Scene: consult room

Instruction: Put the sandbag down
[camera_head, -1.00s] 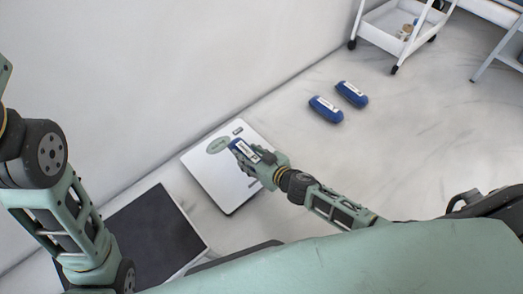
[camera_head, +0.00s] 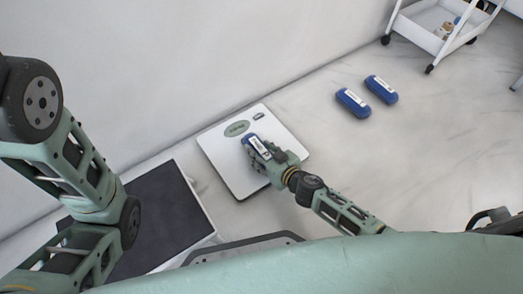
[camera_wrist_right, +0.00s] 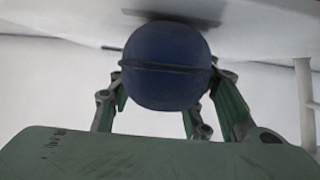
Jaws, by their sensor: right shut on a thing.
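A blue sandbag (camera_head: 257,146) with a white label is in my right gripper (camera_head: 266,153), over the white scale (camera_head: 221,168) on the floor. The right fingers are shut around it. In the right wrist view the sandbag's round dark-blue end (camera_wrist_right: 166,66) sits between the green fingers (camera_wrist_right: 170,112), close against a white surface; I cannot tell whether it rests on it. Two more blue sandbags lie on the floor, one nearer (camera_head: 353,103) and one farther right (camera_head: 381,89). My left arm shows at the left, but its gripper is out of view.
A black-topped platform (camera_head: 165,215) lies left of the scale. A white wall runs along the back left. A white wheeled cart (camera_head: 425,38) stands at the upper right. The floor right of the scale is clear around the two loose sandbags.

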